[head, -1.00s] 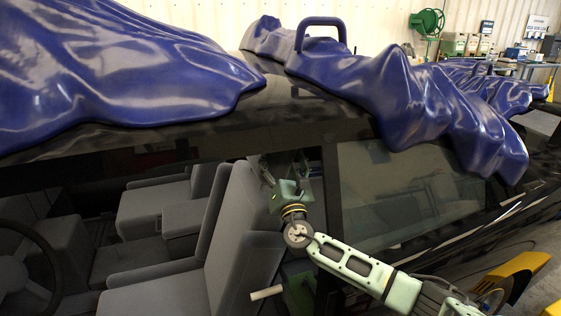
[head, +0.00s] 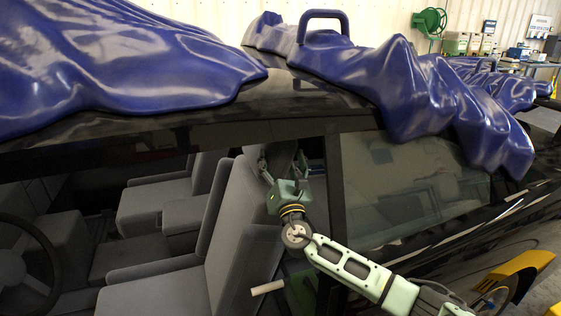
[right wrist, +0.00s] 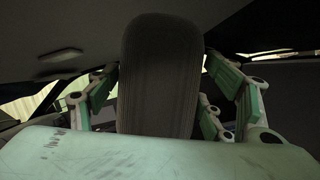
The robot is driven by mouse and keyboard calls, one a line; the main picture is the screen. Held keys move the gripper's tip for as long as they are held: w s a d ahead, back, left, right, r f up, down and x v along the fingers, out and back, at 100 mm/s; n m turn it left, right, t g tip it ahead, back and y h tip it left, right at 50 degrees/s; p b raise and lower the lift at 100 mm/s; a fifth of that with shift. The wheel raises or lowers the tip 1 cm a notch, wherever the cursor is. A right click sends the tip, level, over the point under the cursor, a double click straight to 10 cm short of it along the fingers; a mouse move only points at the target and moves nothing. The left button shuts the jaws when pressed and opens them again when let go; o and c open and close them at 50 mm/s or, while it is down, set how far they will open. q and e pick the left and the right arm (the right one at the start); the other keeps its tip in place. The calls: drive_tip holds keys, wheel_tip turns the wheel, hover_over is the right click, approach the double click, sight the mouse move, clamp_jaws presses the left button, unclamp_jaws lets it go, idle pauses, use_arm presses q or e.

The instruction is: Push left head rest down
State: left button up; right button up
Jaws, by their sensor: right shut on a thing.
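The left head rest is a dark grey, rounded cushion above the near front seat's backrest (head: 236,200). In the right wrist view the head rest (right wrist: 158,70) stands upright in the middle, with green finger links on both sides of it. My right gripper (head: 282,160) reaches in through the open car window and is shut on the head rest. In the head view its fingers partly hide the cushion. The head rest's posts cannot be made out. My left gripper is not in view.
The black car roof edge (head: 190,125) and the window pillar (head: 334,180) lie close to my right arm. Blue covers (head: 110,70) drape over the roof. A steering wheel (head: 30,260) is at the left. Rear side glass (head: 415,195) is right of the pillar.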

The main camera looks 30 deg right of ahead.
drive_tip(key=o, duration=1.3)
drive_tip(key=shift+a+f, duration=0.1)
drive_tip(key=shift+f, duration=0.3)
drive_tip(key=o, duration=0.3)
drive_tip(key=shift+r, duration=0.1)
drive_tip(key=shift+o, duration=0.4)
drive_tip(key=shift+r, duration=0.1)
drive_tip(key=v, duration=1.2)
